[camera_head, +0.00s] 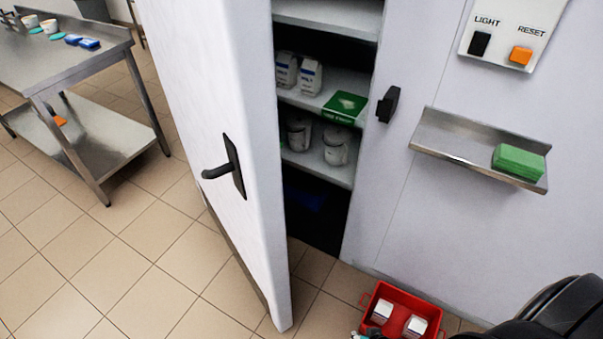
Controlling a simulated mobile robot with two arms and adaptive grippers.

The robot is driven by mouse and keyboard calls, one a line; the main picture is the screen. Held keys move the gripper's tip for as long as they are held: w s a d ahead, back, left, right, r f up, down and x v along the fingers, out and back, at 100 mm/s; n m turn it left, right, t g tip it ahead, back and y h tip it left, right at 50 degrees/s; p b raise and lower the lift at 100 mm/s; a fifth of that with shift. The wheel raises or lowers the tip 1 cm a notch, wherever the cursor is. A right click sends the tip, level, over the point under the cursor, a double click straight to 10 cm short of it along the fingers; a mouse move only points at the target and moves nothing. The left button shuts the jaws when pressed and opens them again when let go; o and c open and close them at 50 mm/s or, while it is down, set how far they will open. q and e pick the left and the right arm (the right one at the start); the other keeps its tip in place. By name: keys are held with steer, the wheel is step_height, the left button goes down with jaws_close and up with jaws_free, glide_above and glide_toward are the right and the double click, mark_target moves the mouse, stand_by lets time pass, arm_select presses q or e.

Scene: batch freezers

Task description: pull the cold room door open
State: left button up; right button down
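The white cold room door (210,90) stands partly open, swung out to the left of the doorway. A dark lever handle (222,170) sits on its outer face, and nothing touches it. Through the gap I see shelves (326,88) with white cartons, a green box and white tubs. A black latch part (388,104) is on the frame to the right of the opening.
A red crate (384,291) with white cartons stands on the floor right of the door's lower edge. A steel wall shelf (450,146) holds a green block (519,162), below a switch panel (514,33). A steel table (75,78) stands at left. Tiled floor between is clear.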

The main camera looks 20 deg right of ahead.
steer(key=w+d+r+m+t+y+b, duration=0.25)
steer(key=w+r+m+t, duration=0.35)
steer(key=w+r, duration=1.25)
steer(key=w+a+r+m+t+y, duration=0.1)
steer(key=w+a+r+t+y, duration=0.1)
steer(key=r, duration=1.1)
steer(key=w+a+r+m+t+y, duration=0.2)
steer(key=w+r+t, duration=0.1)
steer(key=r, duration=1.1)
steer(key=w+a+p, duration=0.5)
steer(key=w+a, duration=0.2)
steer(key=a, duration=0.1)
steer(key=shift+w+a, duration=0.15)
steer(key=shift+w, duration=0.25)
steer(key=shift+y, duration=0.25)
